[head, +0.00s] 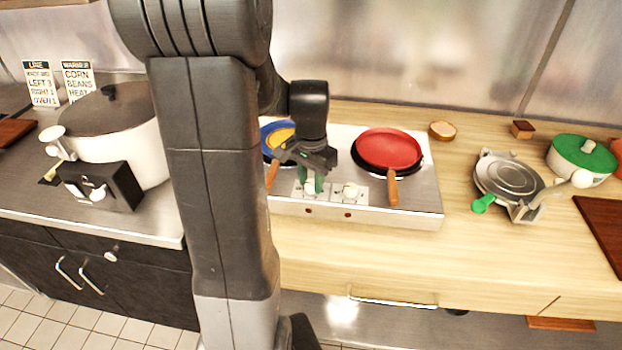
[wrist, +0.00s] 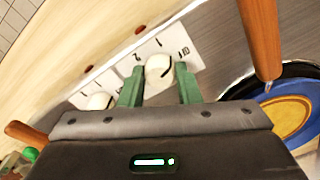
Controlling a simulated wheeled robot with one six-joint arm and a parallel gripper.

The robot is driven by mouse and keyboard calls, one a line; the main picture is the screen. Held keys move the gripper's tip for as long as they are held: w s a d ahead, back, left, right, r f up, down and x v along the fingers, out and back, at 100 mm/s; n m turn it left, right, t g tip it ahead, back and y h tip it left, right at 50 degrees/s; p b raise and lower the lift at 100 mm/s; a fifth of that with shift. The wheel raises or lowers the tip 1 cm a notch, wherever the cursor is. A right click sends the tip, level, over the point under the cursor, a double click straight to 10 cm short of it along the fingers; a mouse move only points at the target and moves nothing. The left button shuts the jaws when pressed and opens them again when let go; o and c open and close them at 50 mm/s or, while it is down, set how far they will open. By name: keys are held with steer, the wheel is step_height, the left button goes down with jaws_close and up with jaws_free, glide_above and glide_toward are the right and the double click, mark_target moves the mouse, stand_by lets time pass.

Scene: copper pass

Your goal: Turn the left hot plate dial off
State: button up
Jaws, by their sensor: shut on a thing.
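The left hot plate dial (head: 309,188) is a white knob on the front plate of the silver hot plate (head: 420,200). In the wrist view the dial (wrist: 159,72) sits between the two green fingers of my gripper (wrist: 160,78). My gripper (head: 313,181) is shut on this dial in the head view, reaching down from above. An "OFF" mark and numbers show on the plate around it, but I cannot tell which mark the dial points to. The right dial (head: 350,191) stands apart to the right, and also shows in the wrist view (wrist: 97,101).
A blue pan (wrist: 285,120) with yellow contents is on the left burner, its wooden handle close to my gripper. A red pan (head: 388,149) is on the right burner. A waffle-iron-like appliance (head: 510,177) stands right. A big pot (head: 120,140) stands left.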

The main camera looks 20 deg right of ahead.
mark_target(311, 182)
steer(key=shift+m, duration=1.6)
steer(key=o, duration=1)
steer(key=shift+r, duration=0.1)
step_height(311, 182, up, 14)
steer(key=shift+f, duration=0.15)
steer(key=shift+f, duration=0.1)
